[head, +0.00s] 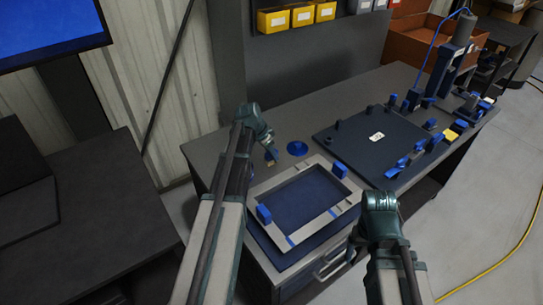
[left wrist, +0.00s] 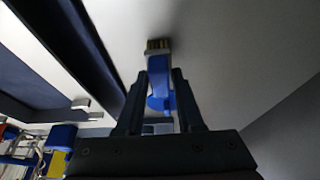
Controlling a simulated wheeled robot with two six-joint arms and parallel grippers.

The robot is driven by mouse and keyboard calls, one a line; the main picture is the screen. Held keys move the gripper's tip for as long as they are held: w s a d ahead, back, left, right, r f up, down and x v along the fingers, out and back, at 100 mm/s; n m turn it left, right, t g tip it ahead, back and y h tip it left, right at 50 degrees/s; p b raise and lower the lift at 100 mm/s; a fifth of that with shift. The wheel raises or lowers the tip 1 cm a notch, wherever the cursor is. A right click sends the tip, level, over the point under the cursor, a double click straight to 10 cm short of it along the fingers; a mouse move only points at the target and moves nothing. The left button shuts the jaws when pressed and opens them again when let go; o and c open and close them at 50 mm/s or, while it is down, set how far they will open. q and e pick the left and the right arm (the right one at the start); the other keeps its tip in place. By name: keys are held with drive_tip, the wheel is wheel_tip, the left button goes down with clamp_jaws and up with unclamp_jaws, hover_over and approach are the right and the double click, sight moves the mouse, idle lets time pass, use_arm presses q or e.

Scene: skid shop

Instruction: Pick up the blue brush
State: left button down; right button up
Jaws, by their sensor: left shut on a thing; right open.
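The blue brush (left wrist: 157,66) is between the fingers of my left gripper (left wrist: 163,78) in the left wrist view, with its tan bristles pointing away from the gripper. My left gripper is shut on it. In the head view my left gripper (head: 270,152) is over the back left part of the grey bench, and only a small blue and tan bit of the brush shows below it. Whether the bristles touch the bench I cannot tell. My right gripper (head: 352,248) is open at the bench's front edge, partly hidden by its own wrist.
A metal frame (head: 262,197) with blue blocks lies on the bench just in front of my left gripper. A round blue disc (head: 297,148) is to its right. A dark plate (head: 350,150) with blue clamps fills the bench further right. Yellow bins (head: 273,21) hang behind.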

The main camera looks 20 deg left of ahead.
use_arm(q)
drive_tip(key=shift+r, duration=0.15)
wheel_tip(320, 180, up, 10)
drive_tip(key=p, duration=1)
drive_tip(key=c, duration=1.2)
unclamp_jaws()
clamp_jaws()
